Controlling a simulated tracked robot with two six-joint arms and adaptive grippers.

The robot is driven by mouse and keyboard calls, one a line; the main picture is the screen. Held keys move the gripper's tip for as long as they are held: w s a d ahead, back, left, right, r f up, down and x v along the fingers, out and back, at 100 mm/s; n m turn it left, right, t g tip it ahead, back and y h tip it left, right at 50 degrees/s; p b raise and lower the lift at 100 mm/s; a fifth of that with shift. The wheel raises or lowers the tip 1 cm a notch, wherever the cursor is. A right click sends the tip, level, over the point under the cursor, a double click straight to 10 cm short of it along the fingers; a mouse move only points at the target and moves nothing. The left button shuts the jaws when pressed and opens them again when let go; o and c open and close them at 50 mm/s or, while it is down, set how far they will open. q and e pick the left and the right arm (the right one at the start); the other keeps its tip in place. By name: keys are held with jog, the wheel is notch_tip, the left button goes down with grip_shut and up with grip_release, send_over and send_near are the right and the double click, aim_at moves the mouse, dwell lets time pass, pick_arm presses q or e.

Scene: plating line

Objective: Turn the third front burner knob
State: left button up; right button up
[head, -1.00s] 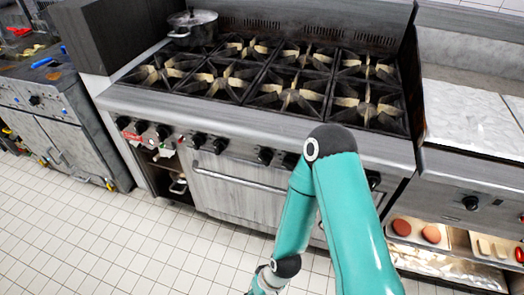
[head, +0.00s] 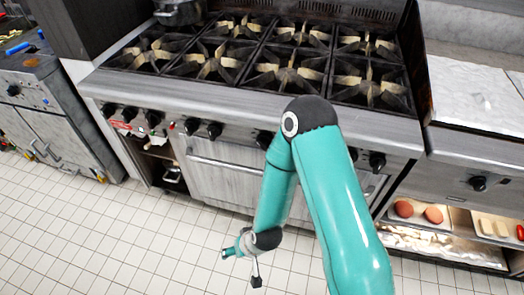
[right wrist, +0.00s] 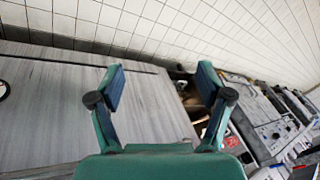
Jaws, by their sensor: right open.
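The range's front panel carries a row of black knobs. Counted from the left, the third is the knob (head: 153,117) above the open shelf. Others include a pair with one knob (head: 192,126) and its neighbour (head: 214,130), a knob (head: 264,139) beside my arm, and two at the right (head: 377,161). My arm may hide others. My right gripper (head: 240,267) is low in front of the oven door, over the floor in the picture, apart from the knobs. In the right wrist view it (right wrist: 162,85) is open and empty. My left gripper is out of view.
The oven door handle (head: 235,173) juts out below the knobs. A pot (head: 180,12) stands on the back left burner. A griddle unit (head: 470,95) with a tray shelf is at the right. The tiled floor (head: 110,225) in front is clear.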

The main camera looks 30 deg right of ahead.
jog(key=w+d+m+t+h+b, duration=0.3)
jog(key=w+t+b, duration=0.25)
jog(key=w, duration=0.45)
jog(key=m+t+h+b, duration=0.3)
jog(key=m+h+b, duration=0.9)
jog(key=h+b, duration=0.15)
send_near(262, 147)
pick_arm(q)
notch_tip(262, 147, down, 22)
jog(key=shift+b, duration=0.4)
pick_arm(e)
jog(key=shift+y, duration=0.25)
jog(key=x, duration=1.1)
jog(key=shift+d+r, duration=0.1)
jog(key=shift+d, duration=0.05)
jog(key=shift+g, duration=0.25)
